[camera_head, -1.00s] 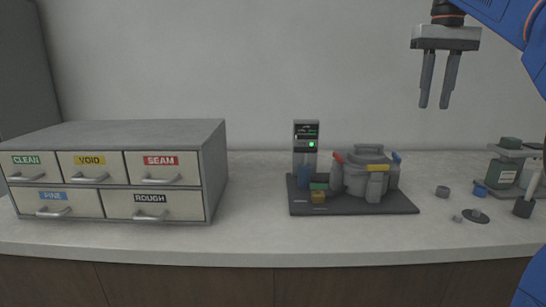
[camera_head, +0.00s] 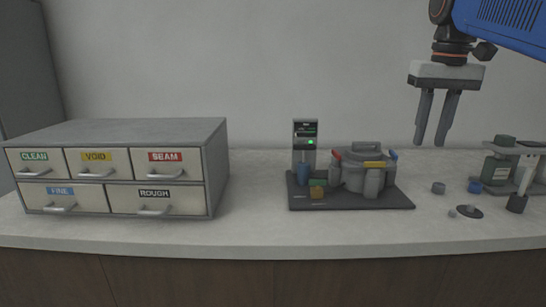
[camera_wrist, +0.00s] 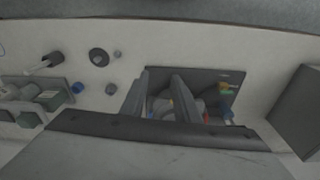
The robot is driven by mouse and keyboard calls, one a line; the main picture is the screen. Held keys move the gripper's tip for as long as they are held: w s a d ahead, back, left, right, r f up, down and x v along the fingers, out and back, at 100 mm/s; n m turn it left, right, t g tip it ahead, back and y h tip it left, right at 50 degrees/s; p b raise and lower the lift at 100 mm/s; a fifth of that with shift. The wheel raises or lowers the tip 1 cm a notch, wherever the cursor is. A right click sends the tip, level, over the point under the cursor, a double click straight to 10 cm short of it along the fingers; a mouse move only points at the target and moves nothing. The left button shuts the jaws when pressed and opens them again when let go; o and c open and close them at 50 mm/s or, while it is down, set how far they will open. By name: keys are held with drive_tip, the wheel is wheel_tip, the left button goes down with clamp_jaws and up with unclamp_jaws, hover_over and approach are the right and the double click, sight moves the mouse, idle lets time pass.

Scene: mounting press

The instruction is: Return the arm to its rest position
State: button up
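My gripper (camera_head: 430,144) hangs from my blue arm at the upper right of the head view, fingers pointing down. Its two fingers are apart with nothing between them. It appears above the counter, to the right of the mounting press (camera_head: 352,178), in that view. In the wrist view the fingers (camera_wrist: 160,88) also stand apart and empty, partly covering the press behind them. The press is a grey round body with red, yellow and blue marked parts on a dark base plate (camera_head: 300,203).
A grey drawer cabinet (camera_head: 150,130) with five labelled drawers, all seemingly shut, stands at the left. Small dark parts (camera_head: 469,212) and a rack with bottles (camera_head: 528,150) are at the right. Counter between cabinet and press is clear.

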drive_tip(key=s+a+f+t, duration=0.1)
drive_tip(key=s+f, duration=0.5)
drive_tip(key=f, duration=0.5)
drive_tip(key=s+a+f+t, duration=0.1)
drive_tip(key=s+a+f, duration=0.1)
drive_tip(key=s+f, duration=0.4)
drive_tip(key=s+a+f+n+t, duration=0.1)
drive_tip(key=s+f, duration=0.5)
drive_tip(key=f, duration=1)
drive_tip(key=shift+s+a+t, duration=0.3)
drive_tip(key=shift+a, duration=0.25)
drive_tip(key=shift+r, duration=0.1)
